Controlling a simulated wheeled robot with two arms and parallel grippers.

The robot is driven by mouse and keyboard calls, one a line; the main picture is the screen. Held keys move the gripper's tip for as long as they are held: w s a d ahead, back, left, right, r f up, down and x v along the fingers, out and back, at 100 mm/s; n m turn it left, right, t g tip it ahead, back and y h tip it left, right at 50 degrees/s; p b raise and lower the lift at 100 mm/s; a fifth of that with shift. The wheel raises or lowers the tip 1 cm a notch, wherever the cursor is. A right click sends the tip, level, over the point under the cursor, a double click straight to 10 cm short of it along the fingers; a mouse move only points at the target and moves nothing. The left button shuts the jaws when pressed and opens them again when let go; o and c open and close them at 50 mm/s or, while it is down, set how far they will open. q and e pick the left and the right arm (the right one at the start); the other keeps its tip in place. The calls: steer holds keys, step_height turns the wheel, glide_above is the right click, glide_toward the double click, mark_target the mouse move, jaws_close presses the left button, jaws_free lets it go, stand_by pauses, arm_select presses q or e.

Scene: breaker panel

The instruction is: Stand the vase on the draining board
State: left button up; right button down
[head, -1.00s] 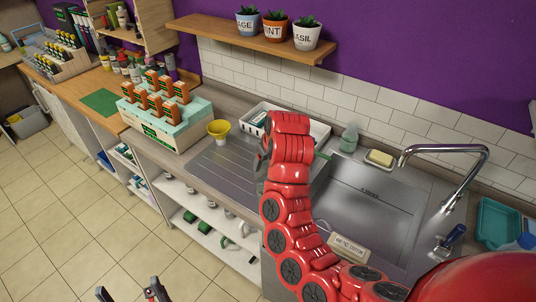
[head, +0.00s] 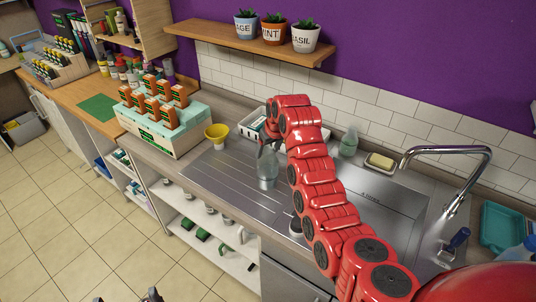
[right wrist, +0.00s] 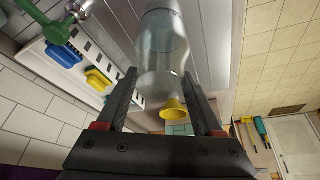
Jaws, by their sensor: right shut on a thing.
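The clear glass vase (head: 267,172) is over the draining board (head: 222,178), roughly upright, just left of my right arm. I cannot tell whether its base touches the board. My right gripper (head: 268,143) is shut on the vase near its top end, partly hidden by its own wrist. In the right wrist view the vase (right wrist: 160,40) sits between the two fingers (right wrist: 160,74). My left gripper (head: 126,298) just enters at the bottom edge, its fingertips apart and empty, far from the vase.
A white rack (head: 250,122) is behind. The sink (head: 385,205), tap (head: 465,170) and soap dish (head: 380,162) lie right. The board's front left is clear.

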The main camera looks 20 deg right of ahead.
mark_target(267, 167)
steer(key=shift+f+p, duration=0.85)
steer(key=shift+f, duration=0.1)
steer(key=shift+w+f, duration=0.1)
steer(key=shift+f, duration=0.35)
steer(key=shift+c, duration=0.2)
jaws_free()
